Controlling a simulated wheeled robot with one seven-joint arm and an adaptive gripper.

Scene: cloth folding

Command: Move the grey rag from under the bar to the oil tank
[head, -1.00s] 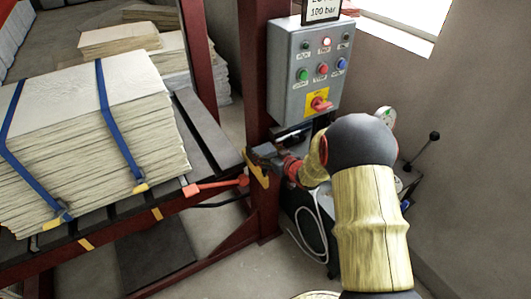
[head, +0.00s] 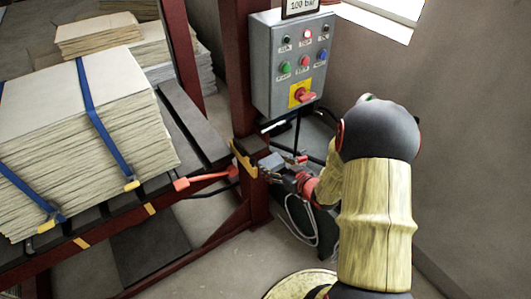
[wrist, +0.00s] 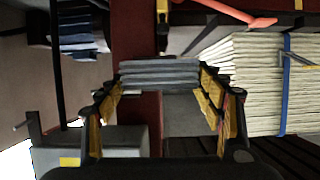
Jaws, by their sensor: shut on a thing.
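The grey rag (wrist: 160,72) is a folded, layered grey bundle between the two fingers of my gripper (wrist: 160,90) in the wrist view. The fingers are closed against its two ends. In the head view, the rag (head: 271,161) shows as a small grey block at the tip of my gripper (head: 282,168). It is in front of the red post, just right of a yellow bracket (head: 243,158). The oil tank is mostly hidden behind my arm, and I cannot make out its top clearly.
A red post (head: 238,70) carries a grey control box (head: 290,62) above my gripper. An orange-red handle (head: 205,180) sticks out left of the post. Strapped paper stacks (head: 90,140) fill the left. A pale hose (head: 303,225) hangs below my gripper.

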